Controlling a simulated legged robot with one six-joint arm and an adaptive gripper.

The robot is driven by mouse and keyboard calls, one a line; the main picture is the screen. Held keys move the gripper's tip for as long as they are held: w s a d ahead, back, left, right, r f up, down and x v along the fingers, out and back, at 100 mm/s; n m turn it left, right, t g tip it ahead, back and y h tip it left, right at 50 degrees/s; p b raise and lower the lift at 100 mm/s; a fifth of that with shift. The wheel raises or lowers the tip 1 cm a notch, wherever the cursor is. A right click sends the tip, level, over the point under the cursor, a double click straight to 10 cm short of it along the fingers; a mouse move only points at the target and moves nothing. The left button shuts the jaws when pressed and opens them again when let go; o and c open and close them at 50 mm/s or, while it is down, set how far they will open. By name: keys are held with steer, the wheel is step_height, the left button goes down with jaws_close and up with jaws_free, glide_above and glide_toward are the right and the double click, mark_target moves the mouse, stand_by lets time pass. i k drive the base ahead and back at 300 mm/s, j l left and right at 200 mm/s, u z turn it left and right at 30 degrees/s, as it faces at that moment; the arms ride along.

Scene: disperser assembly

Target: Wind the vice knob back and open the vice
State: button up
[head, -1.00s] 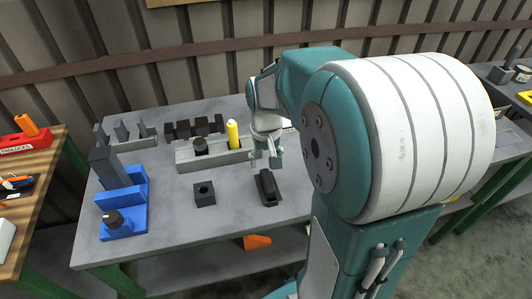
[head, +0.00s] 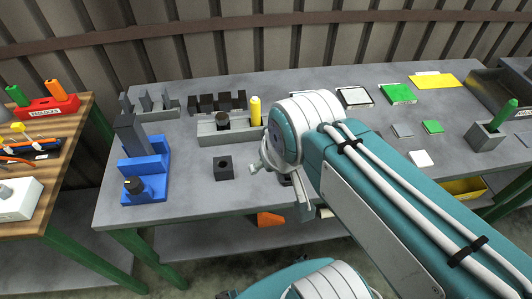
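The blue vice (head: 157,169) stands at the left end of the grey table. Its black knob (head: 133,185) sits on the front part, facing up and towards me. A tall dark grey block (head: 130,136) stands upright at the back of the vice; I cannot tell whether the jaws touch it. My gripper (head: 258,166) is well to the right of the vice, over the middle of the table, apart from the knob. It is small and partly hidden by my arm, so its opening is unclear.
A black block with a hole (head: 223,167) stands between vice and gripper. Behind are a grey holder (head: 210,134), a yellow cylinder (head: 255,111) and several dark blocks (head: 216,102). A wooden table (head: 64,171) is at the left. The table between block and vice is clear.

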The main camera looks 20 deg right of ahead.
mark_target(134, 185)
steer(key=u, duration=0.85)
steer(key=k+l+u, duration=0.1)
steer(key=l, duration=0.1)
